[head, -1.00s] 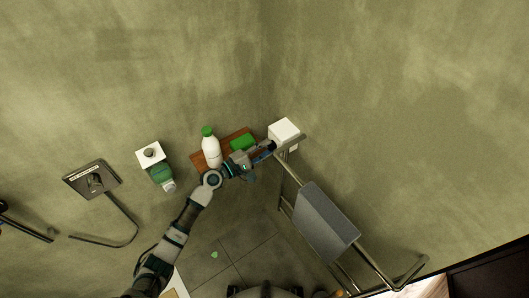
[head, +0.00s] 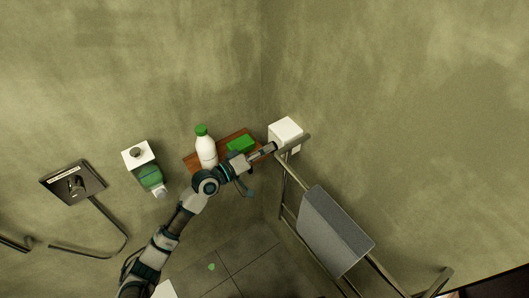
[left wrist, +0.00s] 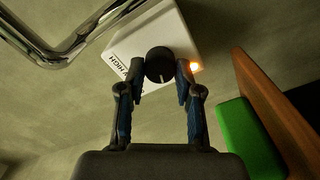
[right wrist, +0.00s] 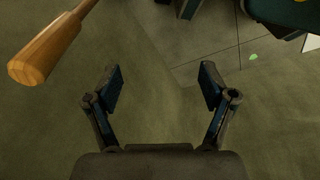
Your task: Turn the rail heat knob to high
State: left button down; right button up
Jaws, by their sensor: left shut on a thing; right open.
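The heat control is a white box (head: 285,129) in the corner, at the upper end of the metal rail (head: 287,185). The left wrist view shows the box (left wrist: 178,30) close up, with a dark round knob (left wrist: 159,62), an orange lit lamp (left wrist: 195,67) and black lettering reading HIGH at its left edge. A pale mark on the knob points down in the picture, away from the lettering. My left gripper (left wrist: 160,78) is shut on the knob; in the head view it (head: 272,148) reaches the box. My right gripper (right wrist: 160,90) is open and empty.
A wooden shelf (head: 193,162) beside my left arm holds a white bottle (head: 206,150) with a green cap and a green block (head: 240,144). A grey panel (head: 335,230) hangs on the rail. A wooden handle (right wrist: 45,50) shows near my right gripper.

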pick_arm(q)
jog(key=shift+s+f+m+b, duration=0.1)
jog(key=shift+f+m+b, duration=0.25)
jog(key=shift+m, duration=0.3)
jog(key=shift+f+m+b, duration=0.2)
jog(key=shift+m+b, duration=0.15)
jog(key=shift+m, duration=0.3)
pick_arm(e)
jog(key=shift+w+a+r, duration=0.1)
jog(key=shift+w+r, duration=0.15)
jog(key=shift+r, duration=0.45)
jog(key=shift+w+d+r, duration=0.1)
jog(key=shift+w+r, duration=0.15)
jog(key=shift+r, duration=0.5)
jog(key=shift+w+a+r, duration=0.1)
jog(key=shift+w+r, duration=0.15)
jog(key=shift+r, duration=0.45)
pick_arm(q)
jog(key=c, duration=0.8)
grip_release()
jog(key=shift+c, duration=0.2)
jog(key=shift+o, duration=0.3)
jog(key=shift+r, duration=0.15)
